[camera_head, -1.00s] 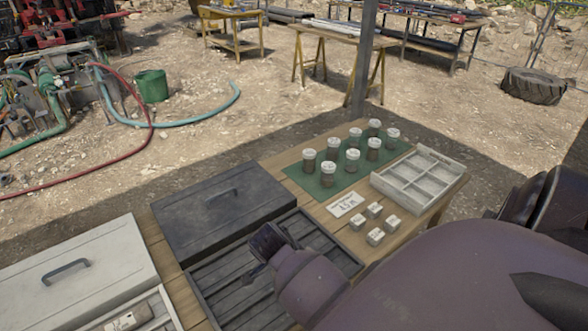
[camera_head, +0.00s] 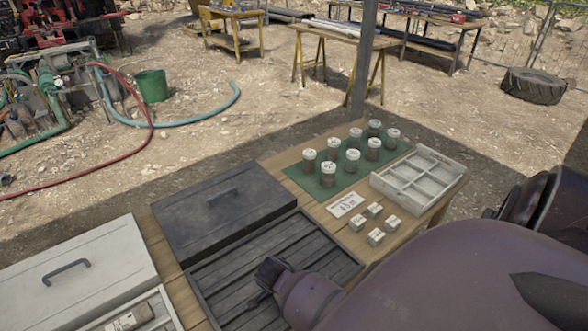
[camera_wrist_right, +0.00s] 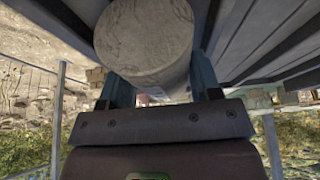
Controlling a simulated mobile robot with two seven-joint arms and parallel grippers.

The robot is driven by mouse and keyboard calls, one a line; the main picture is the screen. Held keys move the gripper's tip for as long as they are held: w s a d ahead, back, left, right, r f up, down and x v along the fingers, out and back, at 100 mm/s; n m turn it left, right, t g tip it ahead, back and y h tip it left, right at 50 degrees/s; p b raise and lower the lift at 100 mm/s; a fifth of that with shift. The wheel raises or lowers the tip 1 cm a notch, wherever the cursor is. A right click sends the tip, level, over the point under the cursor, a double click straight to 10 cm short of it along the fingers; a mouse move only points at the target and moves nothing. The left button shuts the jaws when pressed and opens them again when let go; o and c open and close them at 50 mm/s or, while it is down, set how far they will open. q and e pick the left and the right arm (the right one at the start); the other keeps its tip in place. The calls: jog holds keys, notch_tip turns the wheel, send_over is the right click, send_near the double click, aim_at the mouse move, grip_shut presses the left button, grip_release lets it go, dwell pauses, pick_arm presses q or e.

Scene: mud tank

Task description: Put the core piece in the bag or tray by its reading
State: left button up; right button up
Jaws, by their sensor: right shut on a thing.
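My right gripper (camera_head: 264,280) is over the open dark grooved tray (camera_head: 235,262) in the head view, its arm coming in from the right. In the right wrist view the gripper (camera_wrist_right: 160,95) is shut on a grey cylindrical core piece (camera_wrist_right: 150,42), whose round end faces the camera. The core piece is hidden in the head view, and I cannot tell whether it touches the tray. A white compartment tray (camera_head: 376,182) stands at the table's right end. A white card (camera_head: 346,204) with handwriting lies in front of the green mat. My left gripper is not in view.
Several capped jars (camera_head: 327,173) stand on the green mat (camera_head: 297,174). Several small pale blocks (camera_head: 375,237) sit right of the card. A dark lidded box (camera_head: 215,203) is behind the grooved tray. A pale lidded box (camera_head: 80,272) is at the left. A post (camera_head: 364,65) rises behind the table.

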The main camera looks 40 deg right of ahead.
jog(key=shift+f, duration=0.15)
jog(key=o, duration=1.2)
